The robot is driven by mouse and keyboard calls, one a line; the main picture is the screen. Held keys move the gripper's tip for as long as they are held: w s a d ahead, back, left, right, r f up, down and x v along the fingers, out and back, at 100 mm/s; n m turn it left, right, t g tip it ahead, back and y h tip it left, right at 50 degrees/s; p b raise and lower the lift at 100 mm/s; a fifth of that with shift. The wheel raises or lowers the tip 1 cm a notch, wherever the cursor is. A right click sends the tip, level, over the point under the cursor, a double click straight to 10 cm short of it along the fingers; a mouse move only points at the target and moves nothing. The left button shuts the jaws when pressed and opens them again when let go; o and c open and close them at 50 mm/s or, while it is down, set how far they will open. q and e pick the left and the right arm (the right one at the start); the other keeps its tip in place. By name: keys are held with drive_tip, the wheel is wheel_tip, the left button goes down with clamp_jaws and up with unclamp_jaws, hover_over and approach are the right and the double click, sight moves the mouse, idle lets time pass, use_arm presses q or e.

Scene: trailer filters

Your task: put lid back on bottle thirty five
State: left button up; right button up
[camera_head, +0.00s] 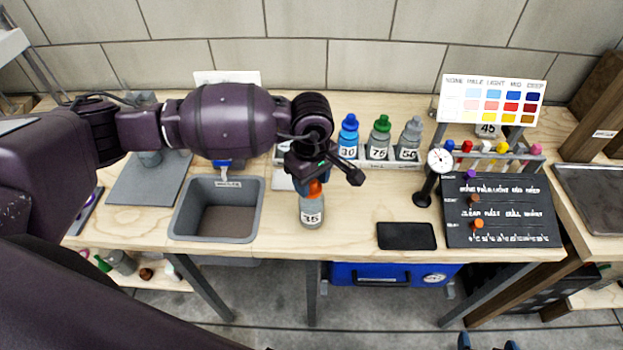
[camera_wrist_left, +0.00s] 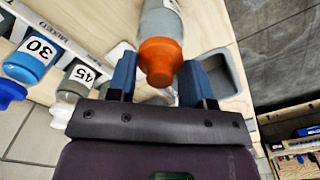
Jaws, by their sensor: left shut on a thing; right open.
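Bottle thirty-five (camera_head: 311,212) is a grey bottle with a 35 label, standing upright on the wooden bench right of the sink. It also shows at the top of the left wrist view (camera_wrist_left: 160,18). My left gripper (camera_head: 316,180) is above it, pointing down, its blue fingers shut on the orange lid (camera_wrist_left: 160,60). The lid (camera_head: 315,188) is at the bottle's top; whether it is fully seated I cannot tell. At the bottom edge of the head view, the blue fingertips of my right gripper (camera_head: 487,342) show apart and empty, well away from the bottle.
A rack holds bottles 30 (camera_head: 348,138), 75 (camera_head: 379,140) and 50 (camera_head: 410,141) behind and to the right. A grey sink (camera_head: 190,212) is left. A black pad (camera_head: 406,236), a gauge on a stand (camera_head: 438,162) and a black board (camera_head: 500,210) stand to the right.

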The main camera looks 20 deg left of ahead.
drive_tip(key=shift+w+r, duration=0.25)
use_arm(q)
drive_tip(key=o, duration=0.8)
drive_tip(key=shift+c, duration=0.2)
drive_tip(key=shift+o, duration=1.3)
drive_tip(key=o, duration=0.5)
drive_tip(key=shift+c, duration=0.2)
use_arm(e)
drive_tip(key=shift+s+f, duration=0.4)
drive_tip(key=shift+s, duration=0.15)
drive_tip(key=shift+w+r, duration=0.1)
drive_tip(key=shift+w, duration=0.05)
